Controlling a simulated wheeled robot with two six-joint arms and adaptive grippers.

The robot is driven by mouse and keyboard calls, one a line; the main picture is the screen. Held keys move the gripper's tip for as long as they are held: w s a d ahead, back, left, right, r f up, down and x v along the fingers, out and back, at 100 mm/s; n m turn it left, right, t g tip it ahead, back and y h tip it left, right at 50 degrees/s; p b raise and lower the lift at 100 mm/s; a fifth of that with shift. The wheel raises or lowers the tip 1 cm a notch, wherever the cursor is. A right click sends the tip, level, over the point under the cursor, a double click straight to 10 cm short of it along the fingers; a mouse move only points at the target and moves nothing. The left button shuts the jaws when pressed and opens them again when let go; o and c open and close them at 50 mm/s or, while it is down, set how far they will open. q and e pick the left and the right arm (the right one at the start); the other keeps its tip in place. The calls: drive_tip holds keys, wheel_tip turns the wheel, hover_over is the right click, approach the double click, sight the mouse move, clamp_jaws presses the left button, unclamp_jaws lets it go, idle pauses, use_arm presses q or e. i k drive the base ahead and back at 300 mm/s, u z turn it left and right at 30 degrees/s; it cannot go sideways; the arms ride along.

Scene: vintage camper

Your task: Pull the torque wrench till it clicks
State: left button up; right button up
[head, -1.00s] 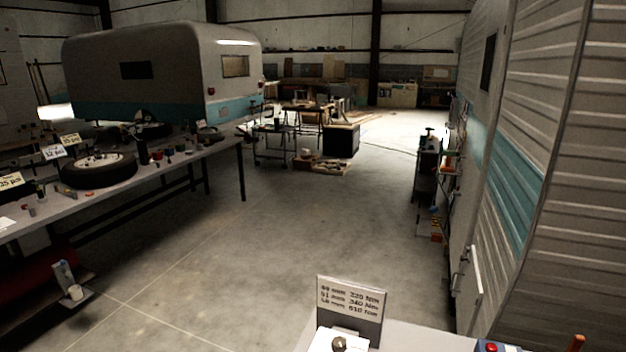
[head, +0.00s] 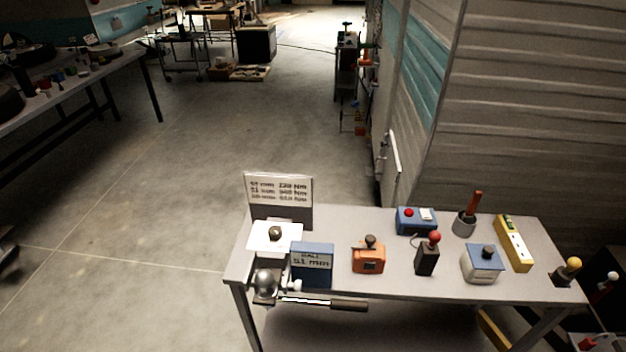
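The torque wrench (head: 349,306) sticks out to the right along the front edge of the grey workbench (head: 395,288), with a bright shaft and a dark brown handle. Its left end is near a silver hitch ball (head: 267,281) at the bench's left front corner. The exact join between them is too small to tell. A blue box (head: 312,249) beside the ball has a label reading 51 mm. Behind it stands a sign (head: 279,186) with rows of mm and Nm values, too blurred to read surely. Neither of my grippers is in view.
The bench also holds an orange device (head: 368,258), a black lever box (head: 428,257), a blue-topped box (head: 483,265) and a yellow strip (head: 514,243). A camper wall (head: 530,130) rises behind. The floor (head: 190,180) left of the bench is clear.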

sight(335, 304)
drive_tip(key=z, duration=0.85)
drive_tip(key=k, duration=1.1)
drive_tip(key=u, duration=1.3)
drive_tip(key=i, duration=0.55)
drive_tip(key=u, duration=0.05)
